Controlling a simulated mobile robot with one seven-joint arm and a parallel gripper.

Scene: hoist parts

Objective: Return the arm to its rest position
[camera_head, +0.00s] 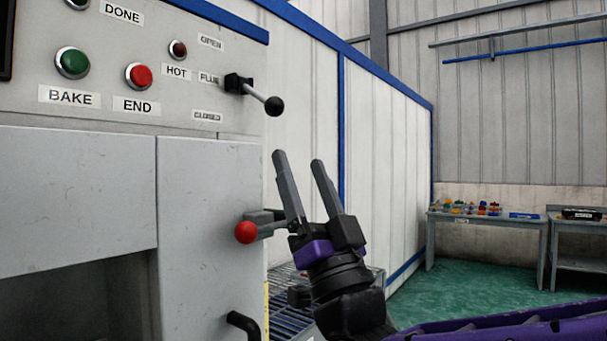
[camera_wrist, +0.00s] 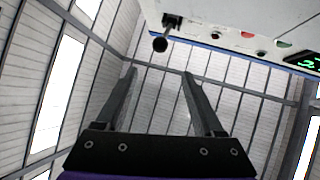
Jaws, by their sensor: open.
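My gripper (camera_head: 296,160) points upward in the head view, with its two grey fingers apart and nothing between them. It stands in front of the right side of a grey oven-like machine (camera_head: 210,175). A red-knobbed lever (camera_head: 246,232) lies just left of the gripper's base; whether they touch I cannot tell. In the wrist view my gripper (camera_wrist: 160,75) is open and empty, aimed at the wall and ceiling. The black flue lever (camera_head: 272,105) sits above and left of the fingertips, and also shows in the wrist view (camera_wrist: 160,44).
The panel has a green BAKE button (camera_head: 72,62) and a red END button (camera_head: 139,76). A black handle (camera_head: 243,325) juts out low on the machine. A slatted rack (camera_head: 285,310) lies behind my gripper. A workbench (camera_head: 490,218) with small colourful parts stands far right, beyond open green floor.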

